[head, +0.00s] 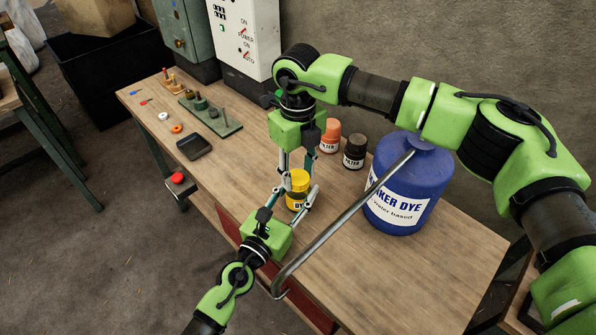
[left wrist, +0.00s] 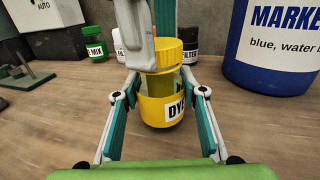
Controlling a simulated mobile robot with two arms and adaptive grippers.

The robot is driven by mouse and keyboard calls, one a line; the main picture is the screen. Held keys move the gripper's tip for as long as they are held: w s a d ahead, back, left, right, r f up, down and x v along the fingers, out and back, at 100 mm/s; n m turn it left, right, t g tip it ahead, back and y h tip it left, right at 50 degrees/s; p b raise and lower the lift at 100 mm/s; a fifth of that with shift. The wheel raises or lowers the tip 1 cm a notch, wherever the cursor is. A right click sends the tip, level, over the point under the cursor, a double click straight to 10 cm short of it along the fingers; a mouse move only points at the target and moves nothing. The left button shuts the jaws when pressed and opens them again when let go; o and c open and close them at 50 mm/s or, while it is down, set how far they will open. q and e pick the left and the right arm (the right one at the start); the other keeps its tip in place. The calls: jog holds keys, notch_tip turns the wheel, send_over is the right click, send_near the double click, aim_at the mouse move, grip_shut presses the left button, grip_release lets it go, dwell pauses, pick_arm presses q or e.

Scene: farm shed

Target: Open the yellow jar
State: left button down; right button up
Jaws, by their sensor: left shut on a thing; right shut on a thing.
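The yellow jar (head: 297,198) stands upright on the wooden workbench in the head view. Its yellow lid (left wrist: 176,54) and yellow lower body (left wrist: 162,108) show in the left wrist view, with a darker olive band between them; I cannot tell whether the lid is seated or raised. My left gripper (head: 290,197) reaches in from the front and is shut on the jar's body, one finger on each side. My right gripper (head: 289,176) comes down from above and is shut on the lid. Its fingers hide part of the lid.
A large blue dye container (head: 405,190) stands right of the jar. A bent metal rod (head: 340,217) slants across the bench in front of it. An orange jar (head: 331,136) and a black jar (head: 355,152) stand behind. A black tray (head: 195,147) lies left.

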jog(key=n, duration=0.7)
pick_arm(q)
jog(key=shift+d, duration=0.1)
pick_arm(e)
jog(key=n, duration=0.6)
jog(key=shift+r+n, duration=0.1)
jog(key=shift+n, duration=0.3)
jog(key=n, duration=1.4)
jog(key=shift+n, duration=0.3)
jog(key=shift+d, duration=0.1)
jog(key=shift+r, duration=0.2)
jog(key=shift+r, duration=0.95)
